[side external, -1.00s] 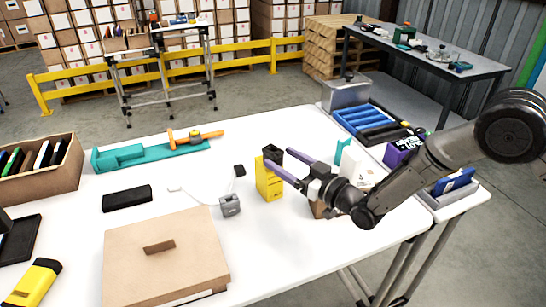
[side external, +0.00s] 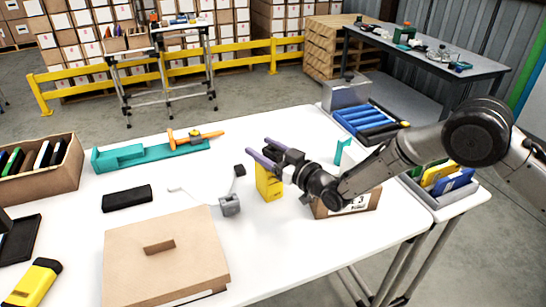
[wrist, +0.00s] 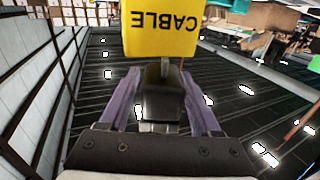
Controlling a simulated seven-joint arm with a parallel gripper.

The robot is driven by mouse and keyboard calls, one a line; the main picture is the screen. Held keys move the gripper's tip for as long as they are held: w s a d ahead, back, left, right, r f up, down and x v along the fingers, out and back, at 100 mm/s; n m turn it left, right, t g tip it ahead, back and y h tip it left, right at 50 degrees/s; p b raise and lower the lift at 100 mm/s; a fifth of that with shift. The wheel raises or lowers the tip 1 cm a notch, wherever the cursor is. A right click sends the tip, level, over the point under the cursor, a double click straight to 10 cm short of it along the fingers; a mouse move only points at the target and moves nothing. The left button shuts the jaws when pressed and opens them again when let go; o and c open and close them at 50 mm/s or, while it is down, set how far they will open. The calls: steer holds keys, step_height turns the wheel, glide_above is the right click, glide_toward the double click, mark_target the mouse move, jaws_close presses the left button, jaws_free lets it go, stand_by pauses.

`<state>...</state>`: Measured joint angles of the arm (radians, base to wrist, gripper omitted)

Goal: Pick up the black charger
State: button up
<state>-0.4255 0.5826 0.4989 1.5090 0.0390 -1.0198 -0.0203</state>
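A dark blocky object (wrist: 162,92), which looks like the black charger, sits between my two purple fingers in the wrist view. It is by the top of a yellow box (wrist: 190,32) marked CABLE, whose lettering shows upside down. My gripper (wrist: 160,100) is open, with a finger on either side of the dark object; I cannot tell if they touch it.
A grey block (side external: 230,206) with a thin cable stands left of the yellow box. A closed brown carton (side external: 165,260) lies in front. A black case (side external: 127,199) and teal tray (side external: 135,157) lie further left. An open carton (side external: 365,202) stands under my arm.

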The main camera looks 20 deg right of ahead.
jaws_close()
